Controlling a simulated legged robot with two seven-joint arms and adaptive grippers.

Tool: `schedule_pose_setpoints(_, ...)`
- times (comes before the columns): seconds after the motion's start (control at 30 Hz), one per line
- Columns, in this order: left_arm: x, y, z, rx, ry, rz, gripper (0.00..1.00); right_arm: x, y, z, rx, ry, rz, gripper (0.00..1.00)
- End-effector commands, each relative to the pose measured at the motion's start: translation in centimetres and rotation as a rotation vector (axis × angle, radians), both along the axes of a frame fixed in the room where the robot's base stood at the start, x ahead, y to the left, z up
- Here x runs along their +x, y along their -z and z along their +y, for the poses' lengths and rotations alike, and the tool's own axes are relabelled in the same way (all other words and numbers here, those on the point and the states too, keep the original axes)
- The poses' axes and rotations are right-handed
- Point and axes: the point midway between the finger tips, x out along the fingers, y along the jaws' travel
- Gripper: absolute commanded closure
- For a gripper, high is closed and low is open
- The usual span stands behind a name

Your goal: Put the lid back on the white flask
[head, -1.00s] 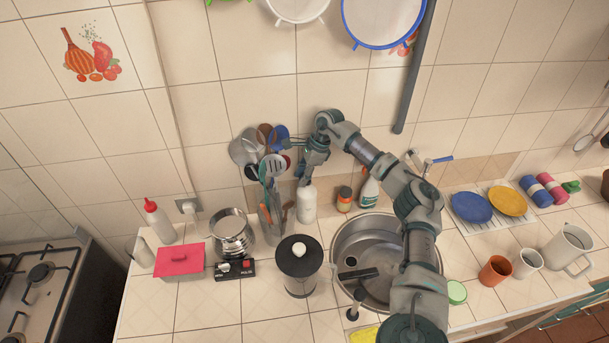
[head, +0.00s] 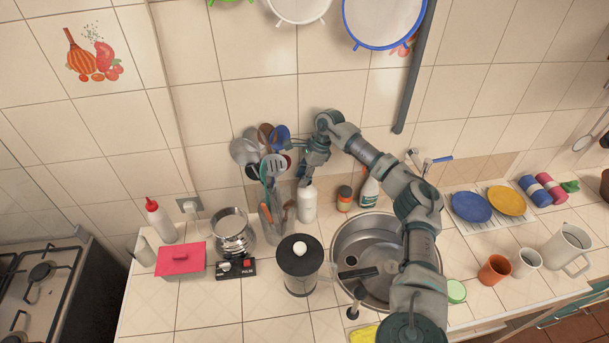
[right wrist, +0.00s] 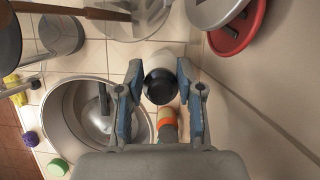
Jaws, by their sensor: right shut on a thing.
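The white flask (head: 307,205) stands upright on the counter by the back wall, left of the sink. My right gripper (head: 306,178) reaches down from above, its fingertips at the flask's top. In the right wrist view a round dark lid (right wrist: 160,88) sits between the two fingers of my right gripper (right wrist: 160,75), which is shut on it. Some white shows behind the lid there. In the head view the fingers mostly hide the lid, so whether it touches the flask cannot be told. My left gripper is out of view.
A utensil holder (head: 266,219) with several utensils stands close left of the flask. An orange-topped jar (head: 344,199) and a spray bottle (head: 369,190) stand to its right. A dark-lidded jug (head: 299,262) is in front, and the sink (head: 345,235) is front right.

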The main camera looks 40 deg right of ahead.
Motion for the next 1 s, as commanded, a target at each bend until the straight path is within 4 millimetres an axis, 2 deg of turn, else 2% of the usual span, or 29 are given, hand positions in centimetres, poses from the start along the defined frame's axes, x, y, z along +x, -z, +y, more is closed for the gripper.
schedule_pose_setpoints(1.0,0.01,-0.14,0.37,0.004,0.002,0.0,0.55,-0.01,0.33,-0.87,0.001,0.001,0.0,0.79)
